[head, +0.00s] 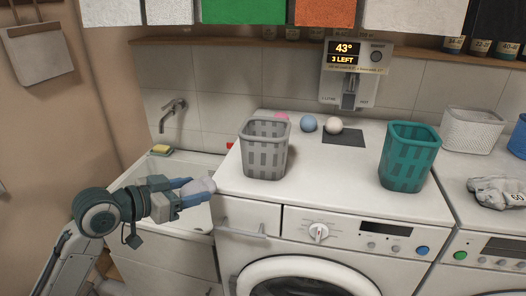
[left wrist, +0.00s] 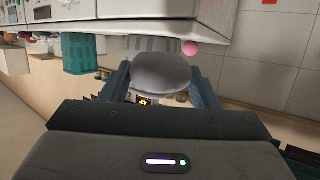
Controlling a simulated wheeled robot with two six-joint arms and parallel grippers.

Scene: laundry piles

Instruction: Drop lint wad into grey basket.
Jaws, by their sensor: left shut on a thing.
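My left gripper (head: 197,188) is shut on a pale grey lint wad (head: 208,184) in front of the sink, just left of the washing machine's front left corner. In the left wrist view the lint wad (left wrist: 161,74) is a rounded grey lump between the two fingers of my left gripper (left wrist: 163,84). The grey basket (head: 264,150), slatted and open at the top, stands upright on the left part of the washing machine top. It is to the right of and beyond the gripper, apart from it. The grey basket (left wrist: 146,44) shows partly behind the wad in the wrist view. My right gripper is not in view.
A teal basket (head: 409,157) stands right on the washing machine top (head: 330,180). A white basket (head: 470,130) and a grey crumpled cloth (head: 497,192) are farther right. A sink with tap (head: 172,113) is left.

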